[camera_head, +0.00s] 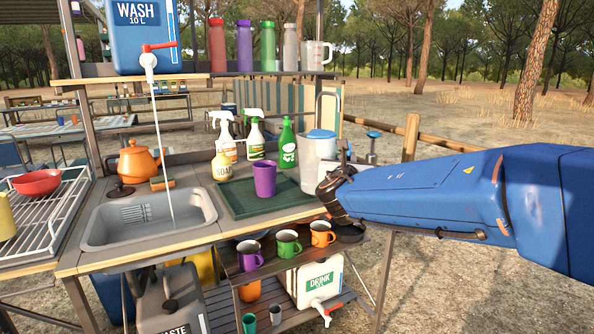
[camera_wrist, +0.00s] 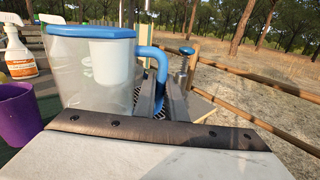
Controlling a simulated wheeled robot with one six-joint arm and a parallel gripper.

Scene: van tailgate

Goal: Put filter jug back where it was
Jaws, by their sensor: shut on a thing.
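The filter jug (camera_head: 318,155) is a clear jug with a blue lid and stands upright at the right end of the counter, beside the green mat (camera_head: 232,208). In the wrist view the jug (camera_wrist: 85,75) fills the left half, with a white filter insert inside and a blue handle (camera_wrist: 160,62) on its right. My gripper (camera_head: 343,165) reaches in from the right and is shut on the jug's handle; its fingers (camera_wrist: 162,98) show around the handle's lower part.
A purple cup (camera_head: 264,179) stands on the mat, left of the jug. A green bottle (camera_head: 287,143) and spray bottles are behind it. Water runs from the wash tank (camera_head: 143,38) into the sink (camera_head: 148,215). Mugs sit on a lower shelf; bottles line the upper shelf.

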